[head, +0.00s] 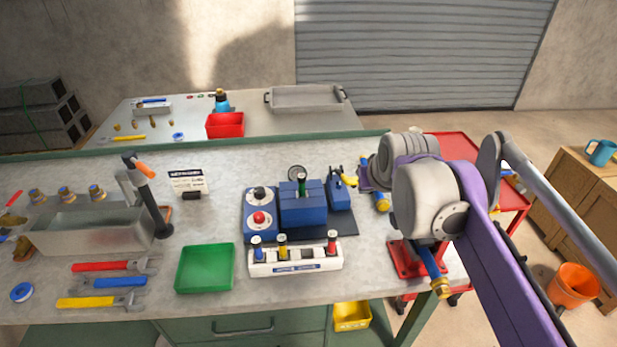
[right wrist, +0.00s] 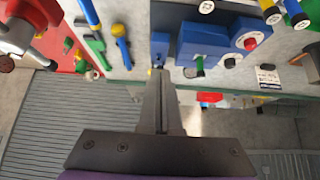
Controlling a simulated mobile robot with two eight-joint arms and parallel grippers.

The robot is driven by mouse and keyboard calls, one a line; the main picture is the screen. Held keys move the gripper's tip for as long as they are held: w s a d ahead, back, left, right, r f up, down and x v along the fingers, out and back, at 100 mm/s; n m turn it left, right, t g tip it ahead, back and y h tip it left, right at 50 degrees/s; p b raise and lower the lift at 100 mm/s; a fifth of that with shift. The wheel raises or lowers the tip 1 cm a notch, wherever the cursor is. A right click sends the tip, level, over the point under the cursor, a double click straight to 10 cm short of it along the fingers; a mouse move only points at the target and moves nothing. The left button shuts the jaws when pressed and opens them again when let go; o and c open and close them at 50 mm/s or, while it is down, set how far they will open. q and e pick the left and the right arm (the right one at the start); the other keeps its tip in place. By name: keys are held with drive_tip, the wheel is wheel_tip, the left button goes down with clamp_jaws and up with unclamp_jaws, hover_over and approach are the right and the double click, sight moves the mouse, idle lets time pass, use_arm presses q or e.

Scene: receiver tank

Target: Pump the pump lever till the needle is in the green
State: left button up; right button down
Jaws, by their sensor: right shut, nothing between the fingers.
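A blue machine (head: 303,207) stands on the workbench, with a green-handled lever (head: 301,184) upright on top. A round dial (head: 297,172) is behind it; its needle and any green band are too small to read. A smaller blue unit (head: 340,196) stands at its right. Which part is the pump lever is unclear. In the right wrist view the green handle (right wrist: 200,66) shows right of my right gripper (right wrist: 159,75). That gripper is shut and empty, its fingertips close to the smaller blue unit; contact cannot be told. My left gripper is out of view.
A control box with a red button (head: 259,217) adjoins the machine at the left. A white rack (head: 296,261) with coloured plungers stands in front. A green tray (head: 206,268), wrenches (head: 108,284) and a metal trough (head: 90,232) lie left. A red clamp (head: 403,262) is at the right.

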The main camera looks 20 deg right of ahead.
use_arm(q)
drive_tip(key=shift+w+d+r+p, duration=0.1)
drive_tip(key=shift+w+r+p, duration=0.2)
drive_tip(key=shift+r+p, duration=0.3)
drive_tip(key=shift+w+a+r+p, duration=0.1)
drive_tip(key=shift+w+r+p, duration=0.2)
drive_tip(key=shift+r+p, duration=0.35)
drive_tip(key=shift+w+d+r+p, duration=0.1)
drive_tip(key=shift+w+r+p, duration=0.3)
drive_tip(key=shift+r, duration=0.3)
use_arm(e)
wheel_tip(320, 180, up, 10)
drive_tip(key=g+y, duration=0.1)
drive_tip(key=g, duration=0.3)
hover_over(353, 178)
drive_tip(key=s, duration=0.1)
drive_tip(key=shift+a+r, duration=0.1)
drive_tip(key=shift+a, duration=0.1)
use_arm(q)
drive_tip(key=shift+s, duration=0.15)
use_arm(e)
drive_tip(key=shift+s, duration=0.15)
